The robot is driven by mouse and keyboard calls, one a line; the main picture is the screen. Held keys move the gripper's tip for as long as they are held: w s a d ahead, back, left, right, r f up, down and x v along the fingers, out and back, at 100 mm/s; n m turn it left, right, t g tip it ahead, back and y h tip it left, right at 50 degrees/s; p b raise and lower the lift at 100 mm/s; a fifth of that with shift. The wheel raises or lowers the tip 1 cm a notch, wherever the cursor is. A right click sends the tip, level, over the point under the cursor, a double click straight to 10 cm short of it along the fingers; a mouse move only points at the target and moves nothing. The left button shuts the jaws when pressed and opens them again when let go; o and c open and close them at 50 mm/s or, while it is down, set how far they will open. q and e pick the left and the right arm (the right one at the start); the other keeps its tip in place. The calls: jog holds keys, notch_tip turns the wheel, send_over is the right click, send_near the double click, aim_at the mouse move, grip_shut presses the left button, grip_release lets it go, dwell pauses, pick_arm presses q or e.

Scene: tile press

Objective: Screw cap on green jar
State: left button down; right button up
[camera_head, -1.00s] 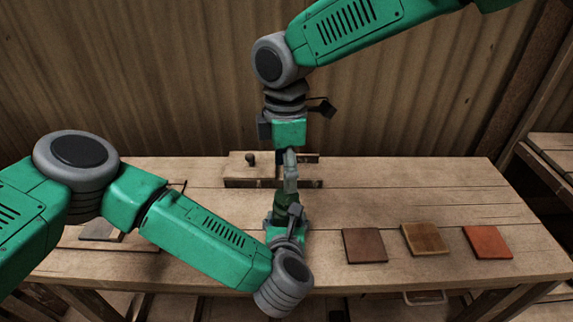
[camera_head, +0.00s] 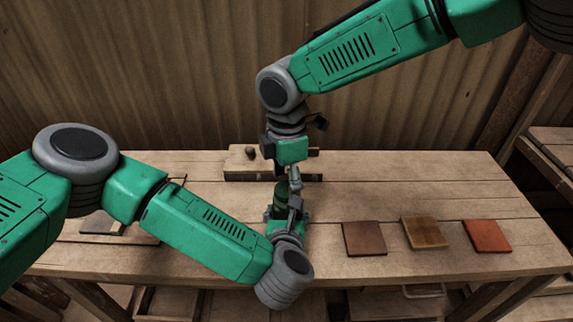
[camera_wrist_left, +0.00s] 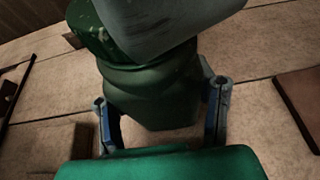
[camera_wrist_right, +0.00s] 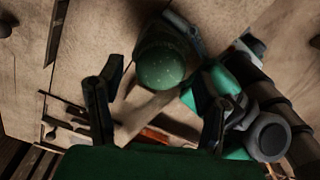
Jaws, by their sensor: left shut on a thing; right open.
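The green jar (camera_head: 282,206) stands upright near the middle of the bench. My left gripper (camera_head: 283,216) is shut around its body, and the left wrist view shows the dark green jar (camera_wrist_left: 150,92) between its fingers. A rounded, speckled green top (camera_wrist_right: 162,66) shows in the right wrist view; I cannot tell whether it is a separate cap seated on the jar. My right gripper (camera_head: 288,184) points down at the jar's top from above. It is open, its fingers apart on either side of the top in the right wrist view. Its finger partly hides the jar in the left wrist view.
A brown tile (camera_head: 365,239), a wooden-toned tile (camera_head: 425,233) and an orange-red tile (camera_head: 487,236) lie to the right. A wooden block with a knob (camera_head: 240,163) stands behind the jar. The bench's right rear is clear.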

jog(key=shift+f, duration=0.9)
jog(key=c, duration=1.2)
jog(key=m, duration=0.7)
jog(key=shift+m, duration=0.4)
jog(key=m, duration=0.7)
jog(key=shift+a, duration=0.1)
jog(key=o, duration=1.3)
jog(key=shift+c, duration=0.2)
